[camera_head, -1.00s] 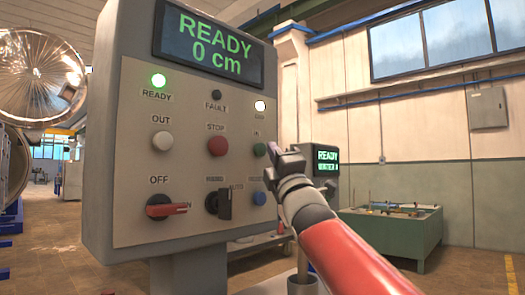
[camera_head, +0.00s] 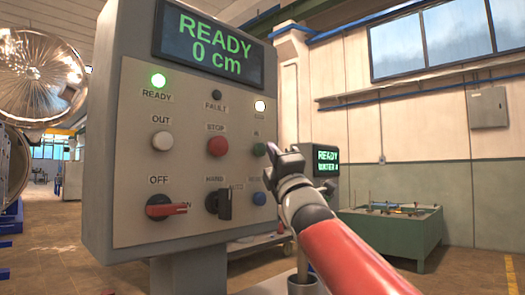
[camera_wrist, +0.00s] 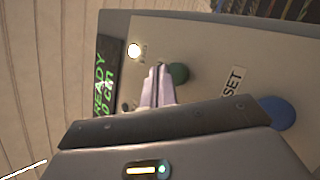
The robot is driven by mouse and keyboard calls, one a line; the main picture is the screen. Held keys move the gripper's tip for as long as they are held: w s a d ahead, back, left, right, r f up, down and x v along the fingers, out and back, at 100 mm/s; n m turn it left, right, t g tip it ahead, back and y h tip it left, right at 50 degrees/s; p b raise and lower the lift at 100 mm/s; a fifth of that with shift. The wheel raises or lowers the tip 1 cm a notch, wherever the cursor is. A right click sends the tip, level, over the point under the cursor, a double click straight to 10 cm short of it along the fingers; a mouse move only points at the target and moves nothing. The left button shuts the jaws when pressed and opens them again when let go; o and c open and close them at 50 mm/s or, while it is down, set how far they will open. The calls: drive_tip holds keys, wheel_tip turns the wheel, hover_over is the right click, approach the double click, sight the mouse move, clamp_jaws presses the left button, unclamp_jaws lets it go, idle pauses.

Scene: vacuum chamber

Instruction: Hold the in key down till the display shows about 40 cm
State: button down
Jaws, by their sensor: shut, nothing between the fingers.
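The control panel (camera_head: 125,215) fills the left and middle of the head view. Its display (camera_head: 208,45) reads READY 0 cm in green. The green IN key (camera_head: 259,149) sits on the panel's right side, under a lit white lamp (camera_head: 260,106). My gripper (camera_head: 270,150) is shut and empty, its tips close by the IN key. In the wrist view the shut fingers (camera_wrist: 158,85) point at the panel beside the green key (camera_wrist: 179,74). I cannot tell whether they touch it.
The red STOP button (camera_head: 218,146) and white OUT button (camera_head: 162,141) are left of the IN key. A blue button (camera_head: 258,198) is below it. A red OFF switch (camera_head: 172,207) and a black selector (camera_head: 220,205) are lower. A second display (camera_head: 327,160) stands behind my arm.

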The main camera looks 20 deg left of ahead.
drive_tip(key=shift+w+a, duration=0.1)
drive_tip(key=shift+a, duration=0.2)
